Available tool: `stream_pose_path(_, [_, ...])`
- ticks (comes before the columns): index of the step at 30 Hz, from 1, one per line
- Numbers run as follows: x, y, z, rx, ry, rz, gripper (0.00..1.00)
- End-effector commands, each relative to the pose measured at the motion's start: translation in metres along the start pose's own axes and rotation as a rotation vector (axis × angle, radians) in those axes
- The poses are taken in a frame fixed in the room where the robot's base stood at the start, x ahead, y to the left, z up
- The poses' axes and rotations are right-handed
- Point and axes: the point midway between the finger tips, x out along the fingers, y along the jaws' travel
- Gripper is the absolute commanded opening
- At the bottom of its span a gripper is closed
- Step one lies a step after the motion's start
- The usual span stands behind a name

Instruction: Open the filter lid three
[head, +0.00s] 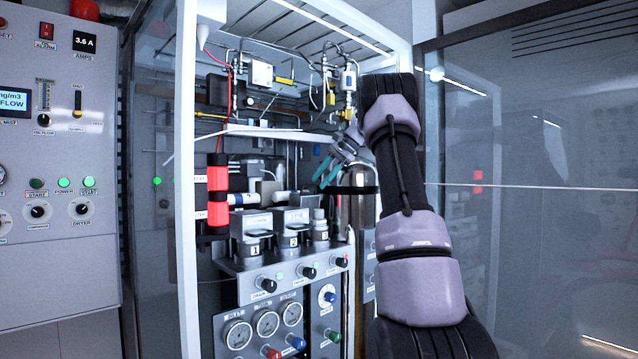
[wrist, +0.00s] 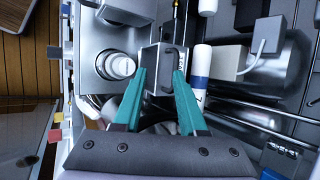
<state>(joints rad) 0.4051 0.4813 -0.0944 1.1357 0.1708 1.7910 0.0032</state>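Filter three (head: 320,232) stands at the right end of the numbered row in the head view. A round, stepped top shows on it, with no box-shaped lid over it like those on its neighbours. My gripper (head: 321,181) is above it, its teal fingers apart and pointing down-left. In the wrist view my open gripper (wrist: 160,73) has its fingertips on either side of a grey metal piece with a dark handle (wrist: 168,62). I cannot tell whether the fingers touch it, or which lid it is. A round silver-white cap (wrist: 117,66) lies left of the fingers.
Filter one's lid (head: 251,222) and filter two's lid (head: 291,217) look closed. A steel cylinder (head: 358,210) stands close right of filter three. A white cylinder with a blue band (wrist: 203,75) is near the right finger. Pipes and the white cabinet frame (head: 187,180) crowd the space.

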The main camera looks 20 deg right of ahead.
Motion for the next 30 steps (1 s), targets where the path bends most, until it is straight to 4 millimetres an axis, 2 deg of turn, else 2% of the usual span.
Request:
stream_pose_path(6, [-0.046,0.0,-0.001,0.0,0.005,-0.003,0.41])
stream_pose_path(12, [-0.079,0.0,-0.001,-0.001,0.002,-0.002,0.41])
stream_pose_path(18, [-0.092,0.0,0.0,0.0,0.0,-0.001,0.41])
stream_pose_path(25, [-0.092,0.0,0.0,-0.001,0.0,-0.001,0.41])
stream_pose_path(26, [-0.092,0.0,0.0,-0.001,0.0,-0.001,0.34])
stream_pose_path(28, [-0.09,-0.001,0.001,-0.025,0.006,0.001,0.07])
stream_pose_path(29, [-0.088,-0.003,0.001,-0.055,0.014,0.004,0.0])
stream_pose_path(30, [-0.084,-0.005,0.002,-0.118,0.029,0.009,0.0])
